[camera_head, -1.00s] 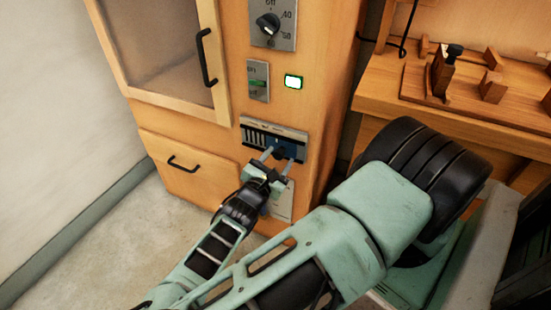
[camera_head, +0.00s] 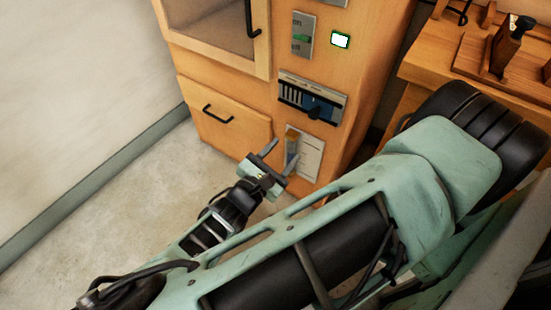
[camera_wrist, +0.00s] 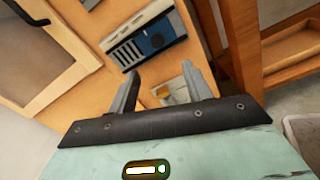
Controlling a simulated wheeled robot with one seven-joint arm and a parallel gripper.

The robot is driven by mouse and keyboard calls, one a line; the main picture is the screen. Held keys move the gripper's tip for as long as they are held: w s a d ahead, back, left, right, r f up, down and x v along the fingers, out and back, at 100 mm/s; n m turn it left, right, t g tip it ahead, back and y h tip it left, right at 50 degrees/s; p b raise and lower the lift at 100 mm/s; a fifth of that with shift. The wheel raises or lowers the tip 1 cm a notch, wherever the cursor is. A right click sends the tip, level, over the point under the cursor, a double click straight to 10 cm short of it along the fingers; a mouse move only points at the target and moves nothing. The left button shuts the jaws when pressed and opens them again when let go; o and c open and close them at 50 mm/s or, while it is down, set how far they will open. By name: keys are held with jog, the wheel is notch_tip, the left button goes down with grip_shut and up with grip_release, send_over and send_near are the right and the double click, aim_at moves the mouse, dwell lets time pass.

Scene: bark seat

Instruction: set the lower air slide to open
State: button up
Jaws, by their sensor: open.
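The lower air slide (camera_head: 312,97) is a grey-framed plate low on the wooden cabinet front. Dark vent slots show in its left part and a blue panel with a dark knob (camera_head: 314,106) covers its right part. It also shows in the wrist view, with slots (camera_wrist: 126,53) at left and the knob (camera_wrist: 157,40) at right. Its lettering is too small to read. My gripper (camera_head: 281,153) is open and empty, below and in front of the slide, apart from it. In the wrist view the slide lies beyond my fingertips (camera_wrist: 161,75).
Above the slide are a switch plate with a green part (camera_head: 302,36) and a lit white indicator (camera_head: 340,40). Below it is a pale card (camera_head: 308,152). A drawer with a black handle (camera_head: 218,114) is at left. A wooden workbench (camera_head: 460,72) stands at right.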

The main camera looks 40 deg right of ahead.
jog(key=shift+v, duration=1.25)
jog(key=s+a+m+g+y, duration=0.2)
jog(key=s+m+g+y, duration=0.2)
jog(key=s+g, duration=0.3)
jog(key=s+a+r+m+g+y, duration=0.3)
jog(key=a+r+y, duration=0.4)
jog(key=r+y, duration=0.1)
notch_tip(320, 180, up, 35)
jog(key=a+m+t+y+p, duration=0.1)
jog(key=m+t+y+p, duration=0.2)
jog(key=p, duration=1.8)
jog(key=y, duration=0.2)
jog(key=shift+a+m+t+y+p, duration=0.2)
jog(key=shift+m+t+y+p, duration=0.1)
jog(key=shift+m+t+p, duration=0.1)
jog(key=shift+f, duration=0.15)
